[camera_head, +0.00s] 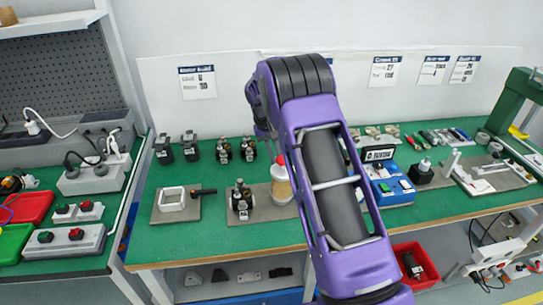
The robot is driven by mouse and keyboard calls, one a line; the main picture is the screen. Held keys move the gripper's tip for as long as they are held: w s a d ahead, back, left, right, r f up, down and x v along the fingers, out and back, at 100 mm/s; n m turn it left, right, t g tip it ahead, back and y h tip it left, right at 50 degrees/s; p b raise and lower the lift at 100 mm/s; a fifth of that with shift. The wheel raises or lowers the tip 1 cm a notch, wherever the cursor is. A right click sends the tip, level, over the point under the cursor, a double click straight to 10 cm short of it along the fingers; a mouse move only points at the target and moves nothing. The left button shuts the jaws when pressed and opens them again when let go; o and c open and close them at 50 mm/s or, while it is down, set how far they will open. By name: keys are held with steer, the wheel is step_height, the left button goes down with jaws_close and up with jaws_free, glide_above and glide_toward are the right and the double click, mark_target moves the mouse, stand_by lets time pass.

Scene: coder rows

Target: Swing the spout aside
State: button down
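I cannot make out a spout clearly. My arm reaches over the middle of the bench from the lower right. A thin dark part, perhaps the end of my arm, shows at left of the upper arm, just above the bottle. My gripper's fingers cannot be made out there, so whether they are open or shut does not show.
Dark fittings (241,199) stand left of the bottle, and a white square frame (173,198) lies further left. A blue device (392,187) sits right of my arm, with a green press (510,102) at far right. Bare green bench (225,238) runs along the front.

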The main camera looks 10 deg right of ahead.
steer(key=shift+d, duration=0.2)
stand_by(0.4)
steer(key=c, duration=0.9)
jaws_free()
steer(key=a+r, duration=0.1)
steer(key=r, duration=0.4)
steer(key=a+r+p, duration=0.1)
steer(key=r, duration=0.5)
steer(key=a+r, duration=0.1)
steer(key=r, duration=0.5)
steer(key=shift+a+r, duration=0.1)
steer(key=shift+a, duration=0.1)
